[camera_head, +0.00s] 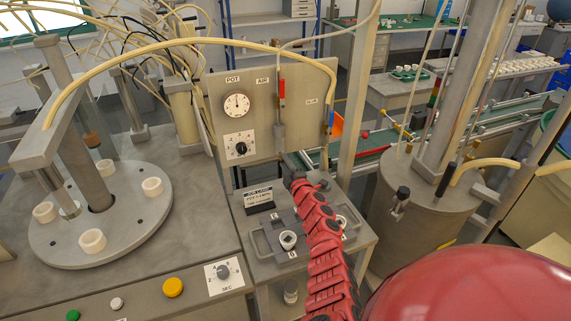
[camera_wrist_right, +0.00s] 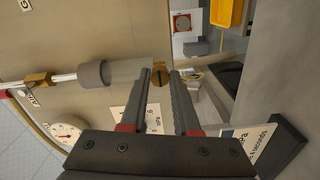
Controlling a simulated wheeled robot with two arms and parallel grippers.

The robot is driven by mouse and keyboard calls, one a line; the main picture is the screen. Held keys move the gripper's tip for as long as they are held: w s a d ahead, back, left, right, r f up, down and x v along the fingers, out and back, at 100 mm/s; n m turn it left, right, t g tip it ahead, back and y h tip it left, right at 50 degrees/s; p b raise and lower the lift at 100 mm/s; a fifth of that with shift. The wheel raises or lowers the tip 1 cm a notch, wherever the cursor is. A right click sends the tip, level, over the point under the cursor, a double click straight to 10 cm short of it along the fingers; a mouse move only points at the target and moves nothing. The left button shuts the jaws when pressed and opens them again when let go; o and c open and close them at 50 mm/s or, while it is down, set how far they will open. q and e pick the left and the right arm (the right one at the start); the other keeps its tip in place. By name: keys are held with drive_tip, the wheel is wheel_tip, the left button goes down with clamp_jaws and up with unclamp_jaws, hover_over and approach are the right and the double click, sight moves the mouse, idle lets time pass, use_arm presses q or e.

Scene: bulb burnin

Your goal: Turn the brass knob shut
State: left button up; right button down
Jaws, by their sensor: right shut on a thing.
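A small slotted brass knob (camera_wrist_right: 160,77) shows in the right wrist view, on the beige panel face (camera_wrist_right: 90,30). My right gripper (camera_wrist_right: 165,76) has its dark fingers on either side of the knob, shut on it at the tips. In the head view my right gripper (camera_head: 291,164) is in front of the lower edge of the grey panel (camera_head: 288,112). The knob is hidden there by my red arm and hand. The knob's exact turn angle is hard to read. My left gripper is not in view.
The panel carries a POT dial (camera_head: 237,105) and a black selector knob (camera_head: 240,149). Below it is a small side table (camera_head: 265,268) with a labelled block (camera_head: 258,198). A round plate (camera_head: 60,240) with white rings is left. A metal tank (camera_head: 420,215) stands right.

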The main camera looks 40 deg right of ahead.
drive_tip(key=shift+f, duration=0.1)
drive_tip(key=c, duration=0.7)
unclamp_jaws()
drive_tip(key=shift+o, duration=0.2)
drive_tip(key=b+v, duration=0.3)
drive_tip(key=v, duration=1.4)
drive_tip(key=shift+s+a, duration=0.15)
drive_tip(key=shift+s, duration=0.05)
